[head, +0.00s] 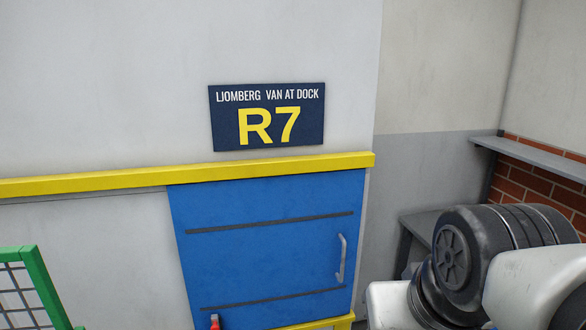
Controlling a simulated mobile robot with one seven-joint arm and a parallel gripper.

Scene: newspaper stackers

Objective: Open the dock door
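The dock door (262,250) is a blue panel below a yellow beam, with two dark horizontal strips across it. It looks closed. A pale curved handle (341,259) stands upright near its right edge. A small red part (214,322) shows at the door's lower left, cut off by the bottom of the view. My arm, with black and light grey links, fills the lower right. My gripper is not in view, and nothing of mine is seen touching the handle.
A yellow beam (130,181) runs above the door. A dark sign (267,116) reading "LJOMBERG VAN AT DOCK R7" hangs over it. A green mesh frame (40,281) stands at the lower left. A grey shelf (530,155) and brick wall (540,185) are at the right.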

